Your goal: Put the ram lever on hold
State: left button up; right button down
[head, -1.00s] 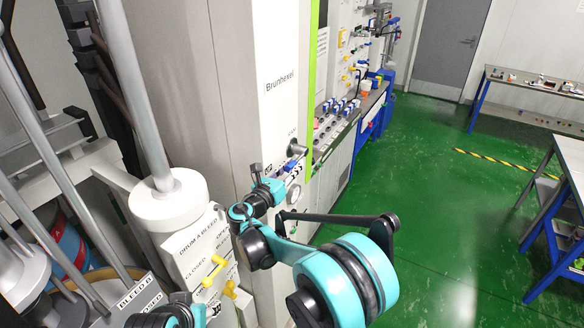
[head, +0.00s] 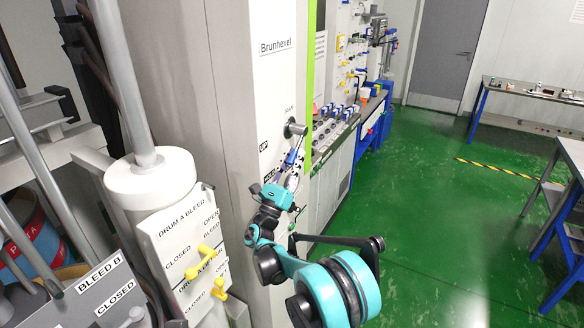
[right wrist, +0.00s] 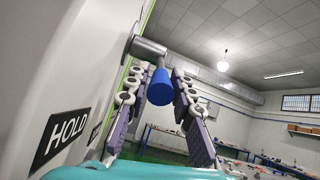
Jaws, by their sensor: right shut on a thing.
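The ram lever is on the tall pale cabinet (head: 235,60). Its grey pivot (head: 294,130) sticks out of the panel, and its blue handle (head: 291,157) points downward. In the right wrist view the grey pivot (right wrist: 148,48) and blue handle (right wrist: 160,88) show clearly. My right gripper (head: 288,178) is at the lever's lower end, with its fingers (right wrist: 158,108) on both sides of the blue handle, shut on it. A HOLD label (right wrist: 67,132) is on the panel at left in the wrist view. My left gripper is not in view.
An UP label (head: 263,147) is beside the lever. At left are yellow bleed valve handles (head: 207,252) on a white block and a pale column base (head: 150,180). A bench with blue-capped items (head: 335,110) stands behind. Green floor (head: 430,220) is open to the right.

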jog(key=shift+w+d+f+t+h+b, duration=0.25)
jog(key=shift+f+t+b, duration=0.2)
jog(key=shift+b, duration=0.25)
jog(key=shift+r, duration=0.1)
jog(key=shift+a, duration=0.1)
jog(key=c, duration=1.3)
grip_release()
jog(key=v, duration=1.2)
jog(key=shift+w, duration=0.1)
